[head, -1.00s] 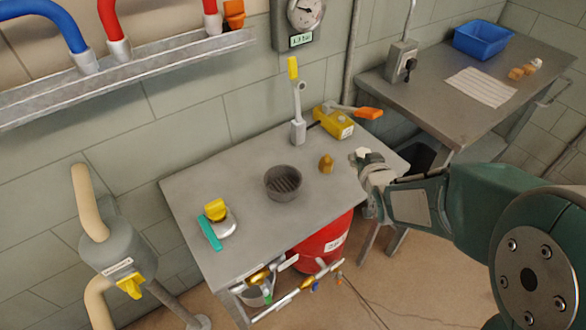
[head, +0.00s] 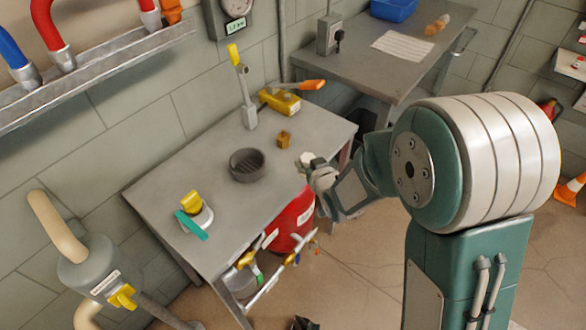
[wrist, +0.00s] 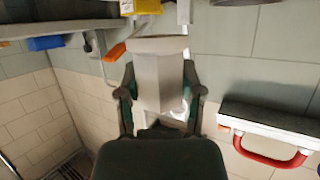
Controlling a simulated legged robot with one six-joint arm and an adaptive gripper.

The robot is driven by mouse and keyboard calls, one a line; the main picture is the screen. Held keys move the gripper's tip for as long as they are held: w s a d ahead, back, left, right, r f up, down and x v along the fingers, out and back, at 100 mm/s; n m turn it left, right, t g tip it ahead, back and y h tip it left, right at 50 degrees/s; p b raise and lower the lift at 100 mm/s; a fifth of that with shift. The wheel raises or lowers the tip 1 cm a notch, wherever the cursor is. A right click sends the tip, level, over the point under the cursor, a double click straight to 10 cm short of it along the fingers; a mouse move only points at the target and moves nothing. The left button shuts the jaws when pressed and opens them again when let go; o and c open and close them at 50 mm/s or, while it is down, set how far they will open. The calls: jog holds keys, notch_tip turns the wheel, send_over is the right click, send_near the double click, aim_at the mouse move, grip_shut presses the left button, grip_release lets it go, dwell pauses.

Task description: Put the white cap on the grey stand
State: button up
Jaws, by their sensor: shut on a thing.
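My gripper (head: 316,166) is at the right end of the near metal table, shut on a pale piece that looks like the white cap (head: 306,158). In the wrist view the cap (wrist: 158,72) sits between my two fingers (wrist: 160,105), its wide end away from the palm. On the table, left of my gripper, is a dark grey round holder (head: 247,176) with a ribbed inside. An upright grey post (head: 250,116) with a yellow tip stands behind it. I cannot tell which of these is the grey stand. My gripper is apart from both.
A small ochre piece (head: 284,139) lies between the holder and my gripper. A yellow box (head: 281,102) with an orange handle is behind. A white round piece with yellow and teal parts (head: 197,212) is at left. A red bucket (head: 292,222) stands below the near table (head: 215,230).

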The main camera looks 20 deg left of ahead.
send_over(294, 178)
jog(key=s, duration=0.1)
notch_tip(294, 178, down, 5)
jog(key=shift+f, duration=0.1)
jog(key=shift+w+d+f, duration=0.3)
jog(key=shift+w+f, duration=0.2)
jog(key=shift+f, duration=0.15)
notch_tip(294, 178, down, 3)
jog(key=shift+a+r, duration=0.1)
jog(key=shift+r, duration=0.1)
jog(key=shift+a+f, duration=0.15)
jog(key=shift+f, duration=0.1)
jog(key=shift+a+f, duration=0.1)
jog(key=shift+a, duration=0.2)
jog(key=shift+d, duration=0.2)
jog(key=o, duration=0.9)
jog(key=shift+d, duration=0.2)
jog(key=shift+a, duration=0.15)
